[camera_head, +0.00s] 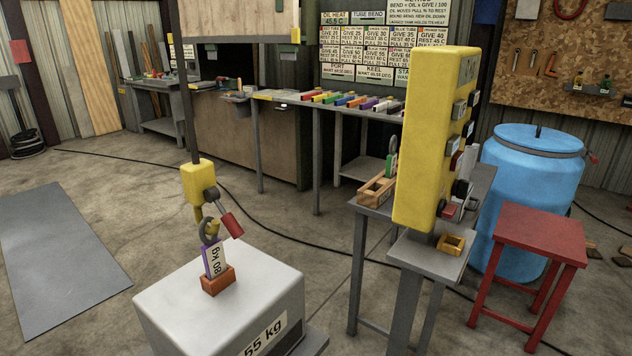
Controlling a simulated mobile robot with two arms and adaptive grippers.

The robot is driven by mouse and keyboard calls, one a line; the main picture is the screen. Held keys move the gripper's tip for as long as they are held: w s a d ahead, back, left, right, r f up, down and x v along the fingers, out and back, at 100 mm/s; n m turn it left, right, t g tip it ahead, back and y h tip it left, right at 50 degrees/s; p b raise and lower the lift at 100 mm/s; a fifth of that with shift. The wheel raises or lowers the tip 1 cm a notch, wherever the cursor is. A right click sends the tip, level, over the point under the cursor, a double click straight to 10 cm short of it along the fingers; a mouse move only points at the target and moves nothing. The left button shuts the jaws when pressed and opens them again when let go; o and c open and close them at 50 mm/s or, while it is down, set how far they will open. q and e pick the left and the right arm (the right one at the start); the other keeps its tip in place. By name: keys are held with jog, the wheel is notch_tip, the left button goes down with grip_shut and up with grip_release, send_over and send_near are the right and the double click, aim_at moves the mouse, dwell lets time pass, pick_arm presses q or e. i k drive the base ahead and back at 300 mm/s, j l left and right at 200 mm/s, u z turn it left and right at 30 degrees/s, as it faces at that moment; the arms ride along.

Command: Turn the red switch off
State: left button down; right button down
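A tall yellow control box (425,140) stands right of the middle, at a grey metal stand. Its control face is turned to the right, so I see it at a steep angle. A red control (449,210) sticks out low on that face. A smaller dark red one (456,161) sits higher, among grey and black controls. I cannot tell which is the red switch, nor whether it is on or off. Neither of my grippers is in view.
A yellow hoist (197,180) with a red handle hangs over a grey weight block (215,300). A red stool (528,235) and a blue barrel (530,190) stand to the right. A black cable crosses the floor. Open floor lies at left around a grey mat (60,260).

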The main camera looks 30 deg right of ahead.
aim_at(448, 211)
jog(key=z, duration=1.75)
